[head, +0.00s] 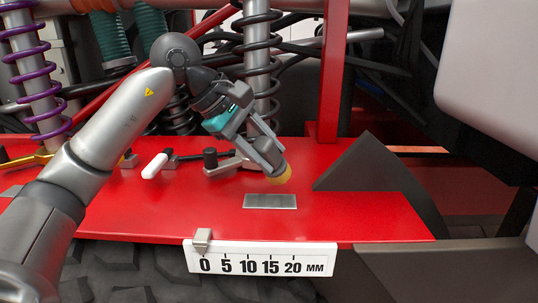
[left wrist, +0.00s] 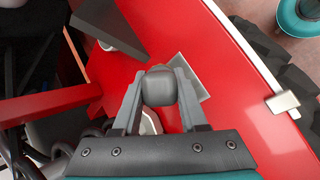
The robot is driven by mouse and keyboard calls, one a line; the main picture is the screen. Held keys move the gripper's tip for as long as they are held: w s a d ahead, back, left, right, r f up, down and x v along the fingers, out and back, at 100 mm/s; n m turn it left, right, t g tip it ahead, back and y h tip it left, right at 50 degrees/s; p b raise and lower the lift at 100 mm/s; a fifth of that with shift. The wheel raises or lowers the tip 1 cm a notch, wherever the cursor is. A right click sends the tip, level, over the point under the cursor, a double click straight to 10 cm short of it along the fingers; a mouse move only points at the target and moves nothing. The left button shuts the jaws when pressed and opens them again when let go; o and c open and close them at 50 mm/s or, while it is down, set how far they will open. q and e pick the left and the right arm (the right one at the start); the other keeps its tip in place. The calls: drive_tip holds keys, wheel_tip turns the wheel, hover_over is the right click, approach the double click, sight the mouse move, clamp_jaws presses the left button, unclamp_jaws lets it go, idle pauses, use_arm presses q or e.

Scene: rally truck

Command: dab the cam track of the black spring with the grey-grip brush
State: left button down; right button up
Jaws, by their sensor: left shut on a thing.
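My left gripper (head: 273,160) is shut on the grey-grip brush and holds it above the red shelf (head: 370,215). The brush's yellow tip (head: 283,177) points down, behind and a little right of a flat grey metal plate (head: 270,201), apparently clear of it. The black spring (head: 257,48) coils around a silver shock behind the gripper, apart from the brush. I cannot make out its cam track. My right gripper is not in view.
A white-grip tool (head: 155,166) and a black-grip tool (head: 210,158) lie on the shelf to the left. A purple spring (head: 34,88) and a teal spring (head: 112,38) stand further left. A red post (head: 329,85) rises right of the black spring. A millimetre scale (head: 260,259) hangs at the front edge.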

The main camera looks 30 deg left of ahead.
sight(266, 135)
use_arm(q)
drive_tip(key=shift+r+p, duration=0.9)
drive_tip(key=shift+r, duration=0.75)
